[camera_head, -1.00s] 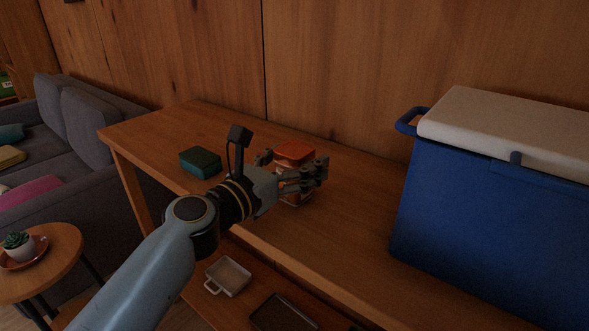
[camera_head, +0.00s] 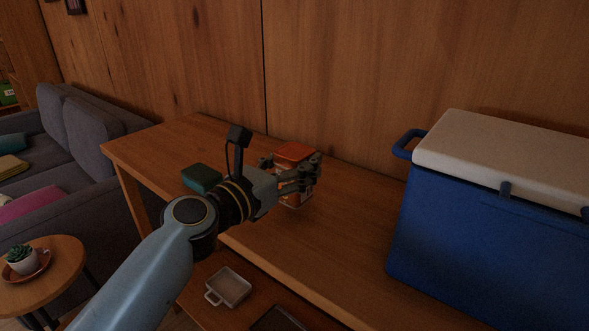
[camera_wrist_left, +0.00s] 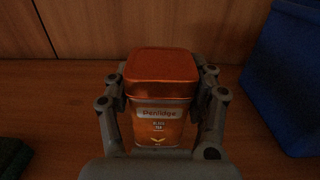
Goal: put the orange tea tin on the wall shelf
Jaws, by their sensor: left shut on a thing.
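The orange tea tin (camera_head: 293,153) is upright at the wooden table, with its orange lid on top. My left gripper (camera_head: 290,176) is shut on it, with fingers on both sides. In the left wrist view the tin (camera_wrist_left: 160,103) stands between the fingers of my left gripper (camera_wrist_left: 161,112), its label facing the camera. I cannot tell whether its base touches the table top. The wall shelf is not in view. My right gripper is not in view.
The wooden table (camera_head: 262,228) carries a dark green box (camera_head: 201,178) left of the tin and a large blue cooler (camera_head: 480,240) with a white lid at right. A white dish (camera_head: 229,287) is on the lower level. A sofa (camera_head: 85,150) and round side table (camera_head: 66,262) stand at left.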

